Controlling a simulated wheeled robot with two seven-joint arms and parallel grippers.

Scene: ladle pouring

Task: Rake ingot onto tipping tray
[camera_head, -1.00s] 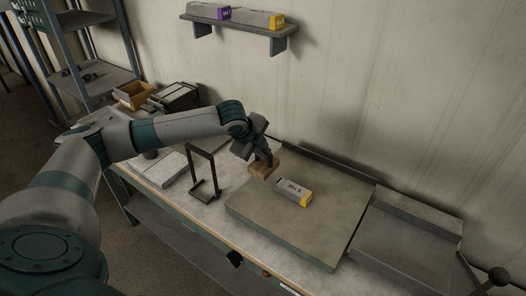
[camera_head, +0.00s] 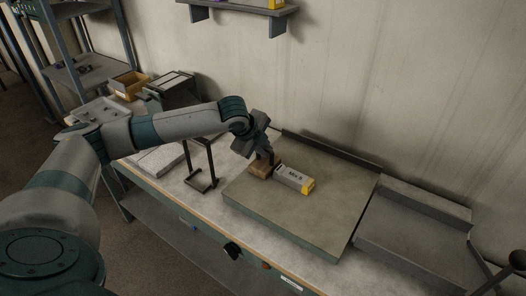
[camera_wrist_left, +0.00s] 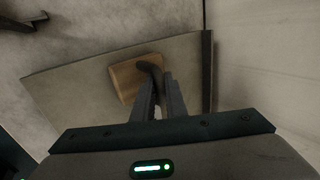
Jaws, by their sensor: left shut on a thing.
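The ingot (camera_head: 295,179) is a grey bar with dark lettering and a yellow right end. It lies on a broad grey-green slab (camera_head: 318,207). My left gripper (camera_head: 265,155) is shut on the rake, whose wooden head (camera_head: 263,169) is at the ingot's left end, low over or on the slab; I cannot tell whether it touches the ingot. In the left wrist view, the wooden head (camera_wrist_left: 128,82) and its dark bent handle (camera_wrist_left: 152,69) show beyond the fingers (camera_wrist_left: 162,90); the ingot is not visible there. The tipping tray (camera_head: 415,238) is right of the slab. My right gripper is not in view.
A dark upright frame stand (camera_head: 200,165) is left of the slab. A low dark ledge (camera_head: 325,152) runs along the slab's back, near the wall. A ball-ended lever (camera_head: 517,259) is at the far right. The slab is clear right of the ingot.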

